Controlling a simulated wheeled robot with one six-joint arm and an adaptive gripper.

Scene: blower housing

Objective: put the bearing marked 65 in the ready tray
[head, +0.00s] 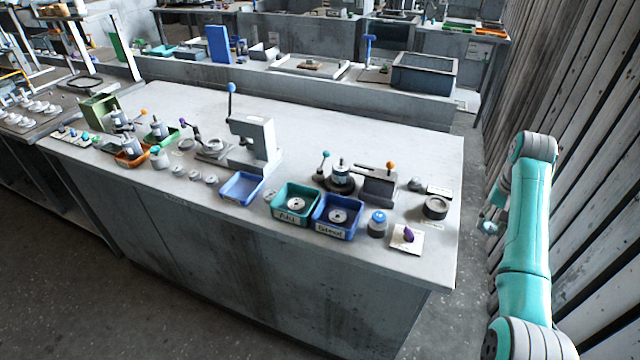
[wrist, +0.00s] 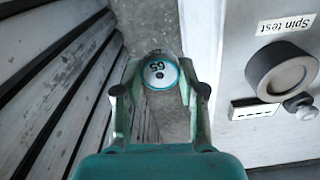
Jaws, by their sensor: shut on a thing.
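My gripper (wrist: 160,92) is shut on a round white-topped bearing (wrist: 158,72), whose dark marking appears to read 65. In the head view my gripper (head: 488,227) hangs in the air beyond the bench's right edge, and the bearing is hard to make out there. A teal tray (head: 275,209) stands near the bench's front edge; its small label seems to read Ready. A light round part (head: 296,204) lies in it. A blue tray (head: 352,235) stands right beside it, with another round part (head: 338,216) inside and a label I cannot read surely.
The bench (head: 390,130) is clear along its back. A dark ring-shaped fixture (wrist: 282,72) by the Spin test label (wrist: 285,24), a blue-capped jar (head: 377,225) and a card with a purple item (head: 407,236) stand at its right end. A slatted wall (head: 580,130) is close on the right.

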